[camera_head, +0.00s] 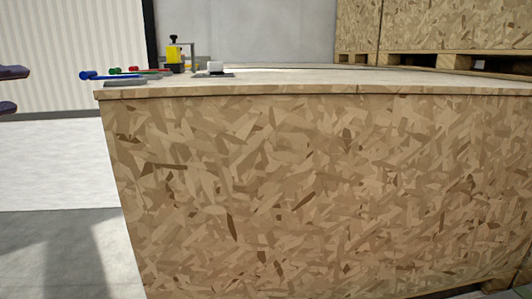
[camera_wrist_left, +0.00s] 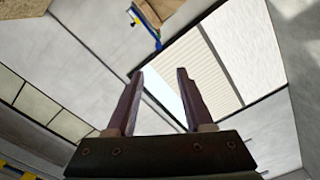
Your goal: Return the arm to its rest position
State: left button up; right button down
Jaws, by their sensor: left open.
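My left gripper (camera_head: 12,90) shows at the left edge of the head view, with only its two finger ends in frame. It is to the left of the wooden crate and apart from it. In the left wrist view the gripper (camera_wrist_left: 158,75) has its two dark fingers spread, with nothing between them. Beyond the fingers are grey and white surfaces. The rest of the left arm is out of the head view. My right gripper is not in either view.
A large chipboard crate (camera_head: 290,190) fills the middle and right. On its top are a blue-handled tool (camera_head: 100,75), a yellow and black device (camera_head: 174,55) and a white block (camera_head: 215,67). More crates (camera_head: 450,25) stand behind. The floor at left (camera_head: 60,250) is clear.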

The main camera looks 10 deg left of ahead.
pick_arm(q)
jog(key=s+d+f+m+g+h, duration=0.25)
jog(key=d+f+m, duration=0.2)
jog(key=f, duration=0.25)
jog(key=s+d+f+m+g+h, duration=0.2)
jog(key=s+d+f+m+g, duration=0.15)
jog(key=d+f, duration=0.3)
jog(key=s+d+f+m+g, duration=0.3)
jog(key=s+f+m, duration=0.15)
jog(key=s, duration=0.35)
jog(key=s+d+f+m+g, duration=0.35)
jog(key=s+f, duration=0.25)
jog(key=s, duration=0.2)
notch_tip(320, 180, up, 12)
jog(key=s+g+p, duration=0.1)
jog(key=s+p, duration=0.1)
jog(key=p, duration=1.1)
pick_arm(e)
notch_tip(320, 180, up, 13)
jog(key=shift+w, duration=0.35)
pick_arm(q)
jog(key=shift+s+r, duration=0.1)
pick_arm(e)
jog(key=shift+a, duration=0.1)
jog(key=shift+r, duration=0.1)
